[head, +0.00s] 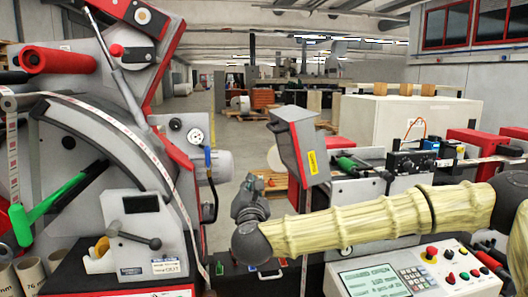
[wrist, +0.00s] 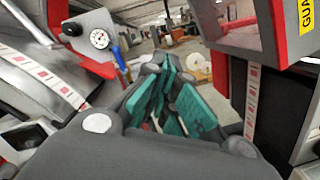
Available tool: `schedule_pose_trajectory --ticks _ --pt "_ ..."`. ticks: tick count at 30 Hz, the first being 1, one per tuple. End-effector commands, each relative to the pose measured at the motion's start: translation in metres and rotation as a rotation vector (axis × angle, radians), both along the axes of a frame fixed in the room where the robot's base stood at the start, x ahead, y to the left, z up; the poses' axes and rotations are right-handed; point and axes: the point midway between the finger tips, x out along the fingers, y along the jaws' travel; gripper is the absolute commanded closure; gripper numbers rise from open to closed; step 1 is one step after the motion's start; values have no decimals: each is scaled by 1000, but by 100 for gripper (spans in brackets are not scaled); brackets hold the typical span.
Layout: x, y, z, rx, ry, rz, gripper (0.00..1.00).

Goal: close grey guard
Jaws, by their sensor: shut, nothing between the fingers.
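The grey guard (head: 294,143) is a grey box-like cover with red edges and a yellow label. In the head view it stands tilted up above the middle of the machine. It also shows at the upper right of the wrist view (wrist: 240,38), with part of its label cut off by the frame. My gripper (head: 250,188) is just left of and below the guard in the head view, apart from it. In the wrist view my gripper (wrist: 168,88) points away from the camera, with its teal finger pads drawn together and nothing between them.
The big grey rewinder body (head: 110,130) with a red roller (head: 60,60) and a green lever (head: 60,205) stands on the left. A control panel (head: 418,272) is at the lower right. A paper label web (wrist: 251,100) runs down right of my gripper in the wrist view.

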Motion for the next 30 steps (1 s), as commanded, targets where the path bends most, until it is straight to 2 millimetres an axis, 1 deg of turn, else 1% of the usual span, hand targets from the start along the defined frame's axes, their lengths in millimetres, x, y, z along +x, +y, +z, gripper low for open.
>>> schedule_pose_trajectory --ticks 1,3,6,10,13,27,29,30 --pt "4 -7 17 66 -11 -14 100" --pt "6 -13 35 139 -23 -28 100" --pt "7 -18 49 195 -32 -34 100" --pt "14 -19 55 210 -34 -37 100" --pt "25 -17 58 209 -34 -37 100" --pt "100 -10 73 205 -33 -37 100" --pt "108 -11 76 204 -34 -37 100" --pt "107 -16 81 205 -35 -37 100"
